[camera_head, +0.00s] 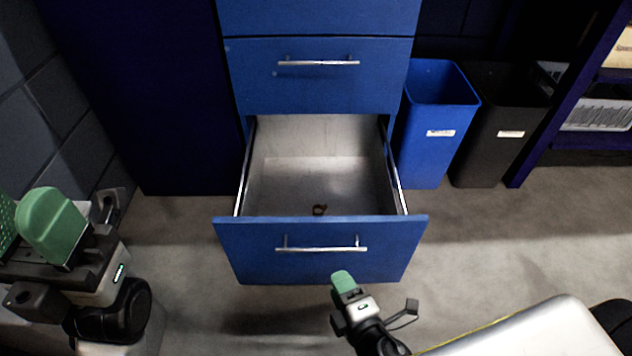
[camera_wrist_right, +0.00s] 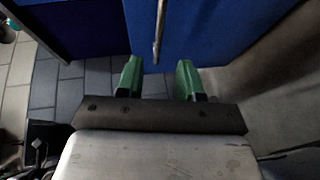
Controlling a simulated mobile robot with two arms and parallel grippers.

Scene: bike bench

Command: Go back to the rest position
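My right gripper (camera_head: 343,281) is in front of and below the handle (camera_head: 322,249) of the pulled-out blue drawer (camera_head: 255,262). In the right wrist view its two green fingers (camera_wrist_right: 159,78) stand apart with nothing between them. The metal handle bar (camera_wrist_right: 159,30) shows beyond the fingertips, apart from them. My left gripper (camera_head: 30,226) is at the left edge of the head view, partly cut off, with its green fingers apart and nothing seen between them.
The open drawer holds a small brown ring-like item (camera_head: 319,210). A closed drawer (camera_head: 318,80) is above it. A blue bin (camera_head: 425,150) and a black bin (camera_head: 490,150) stand to the right, beside a shelf (camera_head: 570,90). Grey floor is clear around the drawer.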

